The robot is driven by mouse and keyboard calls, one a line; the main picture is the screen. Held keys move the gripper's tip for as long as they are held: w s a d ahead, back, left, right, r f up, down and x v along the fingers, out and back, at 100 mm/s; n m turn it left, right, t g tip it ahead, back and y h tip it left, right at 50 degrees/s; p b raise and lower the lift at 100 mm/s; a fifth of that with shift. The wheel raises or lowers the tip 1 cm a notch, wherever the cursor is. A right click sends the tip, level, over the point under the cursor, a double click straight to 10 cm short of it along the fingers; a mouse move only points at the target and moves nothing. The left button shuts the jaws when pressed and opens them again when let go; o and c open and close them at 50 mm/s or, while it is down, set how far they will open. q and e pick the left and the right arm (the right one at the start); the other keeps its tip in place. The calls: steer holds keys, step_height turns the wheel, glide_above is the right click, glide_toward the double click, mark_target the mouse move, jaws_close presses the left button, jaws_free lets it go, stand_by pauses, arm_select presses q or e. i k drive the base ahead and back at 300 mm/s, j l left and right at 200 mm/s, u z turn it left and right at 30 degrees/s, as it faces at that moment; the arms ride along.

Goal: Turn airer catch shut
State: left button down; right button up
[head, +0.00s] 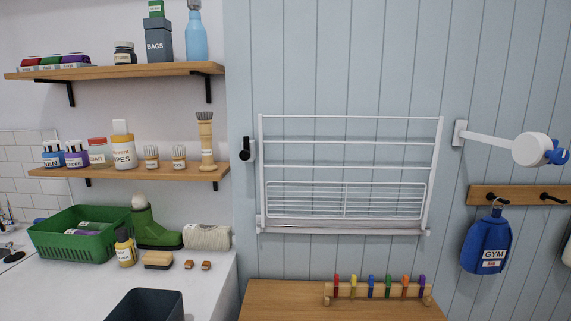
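The white wire airer (348,156) is mounted on the pale blue panelled wall and stands flat and upright against it. A small black catch (246,149) on a white mount sits just left of the airer's left side rail. Its black handle looks roughly upright, with a rounded knob at the lower end. I cannot tell whether the catch overlaps the airer frame. Neither of my grippers is in view.
A wooden bench (283,300) with a rack of coloured pegs (378,291) is below the airer. A white wall arm (490,139) and a blue GYM bag (486,243) are to the right. Loaded shelves (130,171) and a cluttered counter (75,286) are left.

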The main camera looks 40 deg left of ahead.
mark_target(244, 155)
steer(key=u, duration=1.55)
